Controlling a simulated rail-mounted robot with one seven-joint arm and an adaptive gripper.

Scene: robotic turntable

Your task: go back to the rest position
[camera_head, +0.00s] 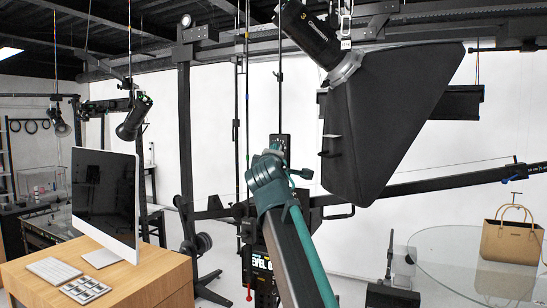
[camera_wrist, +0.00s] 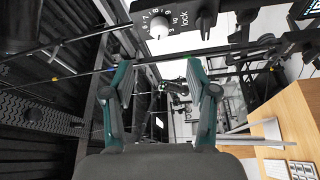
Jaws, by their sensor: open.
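My gripper (camera_wrist: 158,76) shows in the wrist view with its two teal and grey fingers spread wide apart. Nothing is held between them; the space between them shows only distant dark rigging and pale wall. In the head view a teal and grey link of my arm rises from the bottom middle to a joint, and I cannot make out the gripper's fingers there. A tan handbag (camera_head: 511,240) stands upright on a round glass turntable (camera_head: 437,252) at the right, apart from my arm.
A large black softbox (camera_head: 385,125) hangs close above and right of my arm. A wooden desk (camera_head: 110,282) with a monitor (camera_head: 103,198) and keyboard (camera_head: 53,270) stands at the left. The desk also shows in the wrist view (camera_wrist: 285,115). Stands and cables fill the middle background.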

